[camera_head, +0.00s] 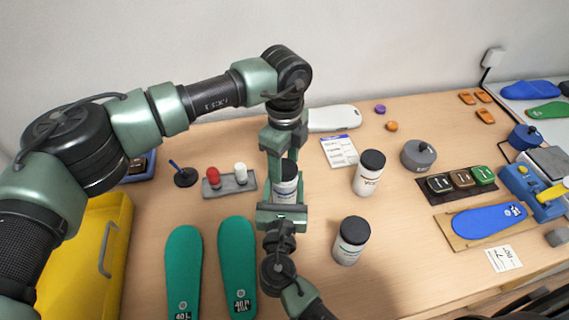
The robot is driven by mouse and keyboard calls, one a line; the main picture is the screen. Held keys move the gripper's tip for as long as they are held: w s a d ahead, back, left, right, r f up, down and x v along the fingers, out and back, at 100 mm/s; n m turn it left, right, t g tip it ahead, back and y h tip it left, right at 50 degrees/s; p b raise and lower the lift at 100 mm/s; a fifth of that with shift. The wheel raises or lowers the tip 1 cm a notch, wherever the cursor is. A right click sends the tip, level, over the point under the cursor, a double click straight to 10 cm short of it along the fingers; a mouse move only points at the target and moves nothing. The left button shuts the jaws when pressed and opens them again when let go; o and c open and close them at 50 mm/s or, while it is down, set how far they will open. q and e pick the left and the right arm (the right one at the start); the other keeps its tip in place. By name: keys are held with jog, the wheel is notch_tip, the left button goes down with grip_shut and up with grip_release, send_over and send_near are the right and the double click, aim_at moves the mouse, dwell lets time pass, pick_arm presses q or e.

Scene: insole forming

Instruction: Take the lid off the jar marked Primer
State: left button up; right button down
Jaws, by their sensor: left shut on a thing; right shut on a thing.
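A white jar with a dark lid and a bluish label (286,187) stands upright between my two grippers. Its label is too small and covered to read. My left gripper (285,165) comes down from above and is shut on the top of this jar, at the lid. My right gripper (283,205) comes from the front and is shut on the jar's body. The lid is mostly hidden by the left fingers, and I cannot tell whether it is apart from the jar. Two more white jars with black lids, one behind (368,177) and one in front (348,246), stand to the right.
Two green insoles (183,265) lie at the front left beside a yellow bin (112,245). A grey holder (229,186) with red and white pieces is left of the jar. A grey round weight (418,156), a card (340,151) and a blue insole (488,220) lie to the right.

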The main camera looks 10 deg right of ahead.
aim_at(284, 168)
pick_arm(q)
jog(key=shift+r, duration=0.7)
jog(key=shift+r, duration=2)
pick_arm(e)
jog(key=shift+c, duration=2.2)
grip_release()
jog(key=shift+s, duration=0.1)
